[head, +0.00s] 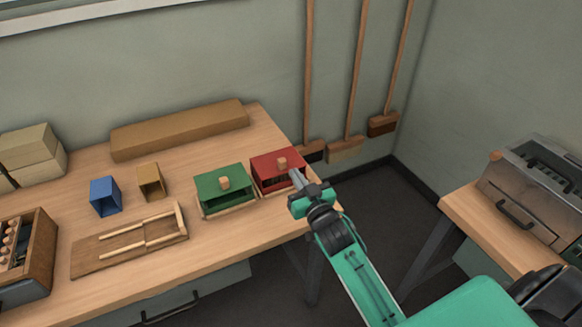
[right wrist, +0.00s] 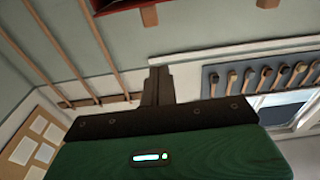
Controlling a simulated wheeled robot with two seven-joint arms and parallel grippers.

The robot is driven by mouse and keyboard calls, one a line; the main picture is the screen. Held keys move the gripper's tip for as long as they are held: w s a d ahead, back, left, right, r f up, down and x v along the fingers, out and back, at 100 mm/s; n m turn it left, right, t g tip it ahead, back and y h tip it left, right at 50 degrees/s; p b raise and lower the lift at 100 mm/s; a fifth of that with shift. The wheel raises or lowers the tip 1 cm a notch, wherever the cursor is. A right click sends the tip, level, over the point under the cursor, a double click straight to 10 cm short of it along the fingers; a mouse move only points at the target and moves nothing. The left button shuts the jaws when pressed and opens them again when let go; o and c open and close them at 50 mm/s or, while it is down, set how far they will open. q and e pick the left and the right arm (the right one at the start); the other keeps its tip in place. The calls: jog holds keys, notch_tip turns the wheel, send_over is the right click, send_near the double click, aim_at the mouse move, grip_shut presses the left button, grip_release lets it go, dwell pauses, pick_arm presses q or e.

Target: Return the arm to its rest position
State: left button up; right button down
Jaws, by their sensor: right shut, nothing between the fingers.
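My right gripper (head: 295,176) is shut and empty, at the front right of the red box (head: 268,182). Its fingertips overlap the box's front in the head view; I cannot tell whether they touch it. In the right wrist view the closed fingers (right wrist: 156,84) point up the picture, with nothing between them. My right arm reaches in from the lower right. My left gripper is in neither view.
A green box (head: 212,182) stands left of the red one on the wooden table (head: 235,240). A grey machine (head: 530,195) stands on the right table. Floor shows between the tables.

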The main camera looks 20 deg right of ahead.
jog(key=s+a+f+g, duration=0.1)
jog(key=s+f+g, duration=0.9)
jog(key=s, duration=0.5)
jog(key=s+a+f+n+g, duration=0.1)
jog(key=s+f+g, duration=0.15)
jog(key=s, duration=0.65)
jog(key=s+a+f+n+g, duration=0.1)
jog(key=s+a+g, duration=0.15)
jog(key=s, duration=0.55)
notch_tip(320, 180, down, 28)
jog(key=g+p, duration=0.2)
jog(key=p, duration=0.1)
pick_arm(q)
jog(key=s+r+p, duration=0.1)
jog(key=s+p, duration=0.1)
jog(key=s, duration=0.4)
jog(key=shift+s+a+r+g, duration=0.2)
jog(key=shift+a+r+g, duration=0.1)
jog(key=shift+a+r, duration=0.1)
pick_arm(e)
jog(key=s+d+f, duration=0.2)
jog(key=s+f, duration=0.7)
jog(key=s+d+f+g, duration=0.1)
jog(key=s+d+f, duration=0.1)
jog(key=s+f, duration=0.7)
jog(key=shift+s+d, duration=0.15)
jog(key=shift+s, duration=0.6)
